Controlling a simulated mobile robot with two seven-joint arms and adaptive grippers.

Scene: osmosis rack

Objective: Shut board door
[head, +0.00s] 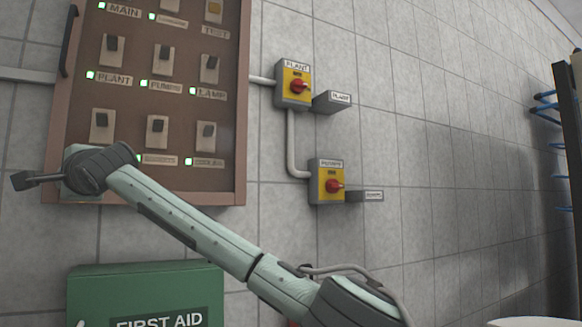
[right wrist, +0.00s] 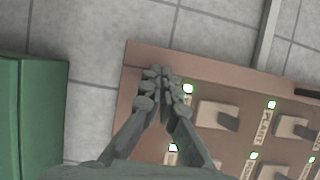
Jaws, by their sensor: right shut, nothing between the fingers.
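The brown switch board (head: 145,70) hangs on the tiled wall at the upper left of the head view. A black handle (head: 68,42) runs along its left edge. I cannot make out a separate door leaf; the switches show uncovered. My right gripper (head: 22,181) is at the lower left of the board, pointing left. In the right wrist view my right gripper (right wrist: 164,76) is shut and empty. Its fingers appear in front of the board's corner (right wrist: 140,62); I cannot tell whether they touch it. The black handle also shows at the right edge (right wrist: 307,93). My left gripper is out of view.
A green first aid box (head: 145,285) is below the board; it is at the left in the right wrist view (right wrist: 45,115). Right of the board are two yellow switch boxes, PLANT (head: 295,84) and another below (head: 327,182), with grey conduit (head: 292,140).

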